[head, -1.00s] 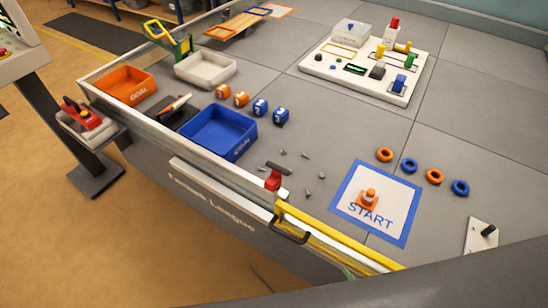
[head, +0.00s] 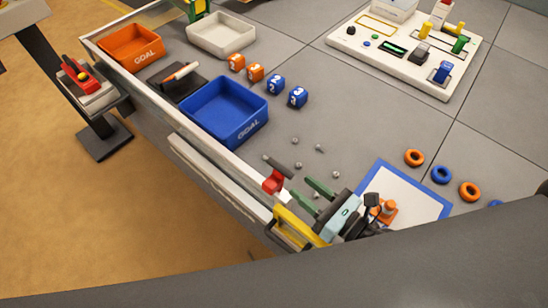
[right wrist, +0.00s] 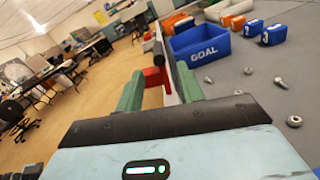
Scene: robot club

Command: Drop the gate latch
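The gate latch (head: 273,183) is a red block with a dark bar handle on top. It sits on the white rail at the end of the yellow gate (head: 298,226), and the bar is raised at a slant. My right gripper (head: 303,191) has green fingers that are apart, with nothing seen between them, just right of the latch. In the right wrist view the red latch (right wrist: 153,77) shows ahead between the two fingers (right wrist: 158,84), apart from them as far as I can tell. My left gripper is not in view.
A blue goal bin (head: 225,112) stands along the rail, with an orange bin (head: 131,46) beyond. Loose screws and nuts (head: 319,148) lie near the latch. An orange cone (head: 388,210) on the start mat (head: 404,188) is close behind my right gripper, partly hidden.

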